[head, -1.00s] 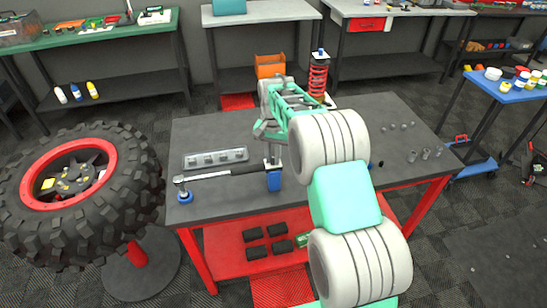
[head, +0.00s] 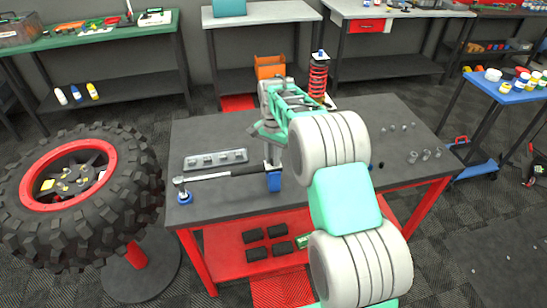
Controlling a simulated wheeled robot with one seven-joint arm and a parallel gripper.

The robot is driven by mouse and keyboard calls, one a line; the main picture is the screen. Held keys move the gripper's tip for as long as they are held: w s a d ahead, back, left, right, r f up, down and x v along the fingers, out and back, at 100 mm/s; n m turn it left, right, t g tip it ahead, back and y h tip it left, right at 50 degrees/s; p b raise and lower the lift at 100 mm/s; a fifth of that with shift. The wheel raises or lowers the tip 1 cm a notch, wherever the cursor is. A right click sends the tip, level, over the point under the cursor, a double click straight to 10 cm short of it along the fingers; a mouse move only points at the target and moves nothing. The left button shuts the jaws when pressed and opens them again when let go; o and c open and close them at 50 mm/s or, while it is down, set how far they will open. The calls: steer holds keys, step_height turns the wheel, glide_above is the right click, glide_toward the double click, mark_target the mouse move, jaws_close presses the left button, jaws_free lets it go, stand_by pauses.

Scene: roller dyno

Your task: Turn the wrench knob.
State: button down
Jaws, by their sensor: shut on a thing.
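The torque wrench (head: 210,177) lies level near the left front of the dark workbench. Its head end rests at a small blue holder (head: 185,197), and its black handle runs right to a taller blue holder (head: 274,181). My gripper (head: 272,158) points down at the handle's right end, above the taller holder. It is shut on the wrench knob there. The knob itself is small and mostly hidden by my gripper and the holder, so its angle cannot be made out.
A grey socket tray (head: 216,160) lies just behind the wrench. Loose sockets (head: 426,155) stand at the bench's right. A red coil spring shock (head: 318,78) and an orange bin (head: 270,66) are at the back. A large tyre (head: 80,195) stands left of the bench.

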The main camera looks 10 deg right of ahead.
steer(key=c, duration=1.3)
jaws_free()
steer(key=shift+c, duration=0.2)
step_height(320, 180, up, 8)
steer(key=shift+f+b, duration=0.25)
steer(key=shift+b, duration=0.3)
steer(key=shift+r, duration=0.2)
